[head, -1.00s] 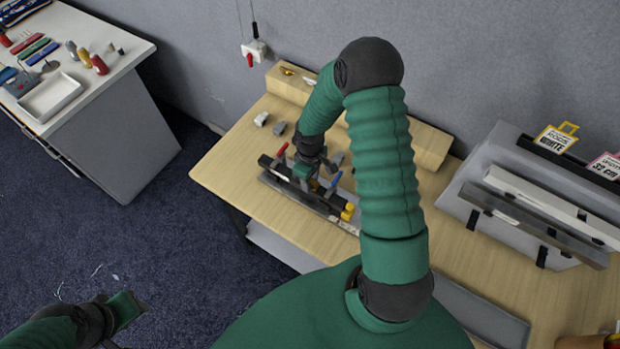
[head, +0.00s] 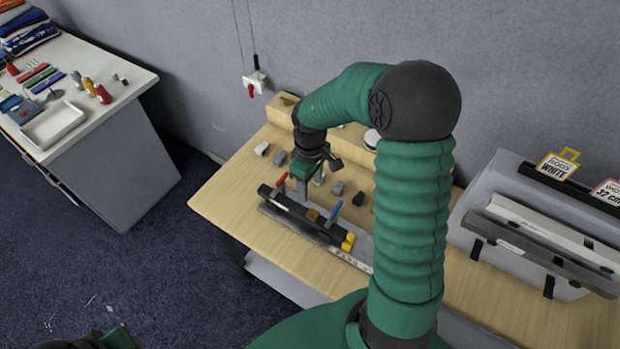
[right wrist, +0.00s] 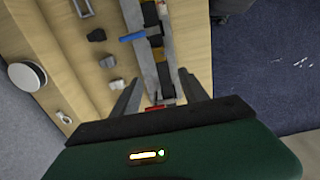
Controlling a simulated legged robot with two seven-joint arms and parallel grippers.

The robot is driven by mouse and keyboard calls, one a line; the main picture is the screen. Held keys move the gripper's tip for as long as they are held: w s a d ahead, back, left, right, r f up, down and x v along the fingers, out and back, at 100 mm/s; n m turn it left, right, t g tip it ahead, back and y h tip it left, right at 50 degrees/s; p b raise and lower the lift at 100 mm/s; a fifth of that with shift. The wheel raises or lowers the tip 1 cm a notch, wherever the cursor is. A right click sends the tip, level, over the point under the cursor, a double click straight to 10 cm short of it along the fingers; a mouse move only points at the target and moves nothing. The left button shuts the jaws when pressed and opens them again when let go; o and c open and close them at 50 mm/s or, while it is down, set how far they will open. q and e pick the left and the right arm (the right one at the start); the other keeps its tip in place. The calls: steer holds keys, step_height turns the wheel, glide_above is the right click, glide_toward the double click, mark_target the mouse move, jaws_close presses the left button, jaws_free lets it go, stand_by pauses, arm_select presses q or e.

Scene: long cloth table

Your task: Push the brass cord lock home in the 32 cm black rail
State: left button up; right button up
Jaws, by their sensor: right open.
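The black rail (head: 283,209) lies in a grey fixture on the wooden table, with a red lever (head: 281,183) and a blue lever (head: 336,210) beside it. A small brass-brown piece (head: 313,215), seemingly the cord lock, sits at the rail between the levers. It also shows in the right wrist view (right wrist: 154,30); how deep it sits I cannot tell. My right gripper (head: 311,187) is open and empty above the rail, near the red lever; its fingers show apart in the right wrist view (right wrist: 160,95). My left gripper (head: 122,339) is barely in view at the bottom left.
Yellow blocks (head: 348,242) stand at the rail's near right end. Several small grey and black pieces (head: 337,188) lie behind the fixture. A grey rack (head: 505,215) with long rails stands at right. A white side table (head: 100,130) stands at left.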

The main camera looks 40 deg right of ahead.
step_height(320, 180, up, 3)
steer(key=shift+w+r, duration=0.1)
steer(key=shift+d, duration=0.1)
stand_by(0.4)
steer(key=s+a+f+m+t+b, duration=0.1)
steer(key=s+a+f+b, duration=0.2)
steer(key=a, duration=0.4)
steer(key=s+a+f+m+t+b, duration=0.1)
steer(key=s+a+f+m+b, duration=0.1)
steer(key=s+a+f+b, duration=0.2)
steer(key=a+f+b, duration=0.2)
steer(key=a+f, duration=0.1)
steer(key=shift+a+f+t, duration=0.3)
steer(key=shift+f, duration=0.05)
steer(key=shift+s+a, duration=0.15)
steer(key=shift+a, duration=0.05)
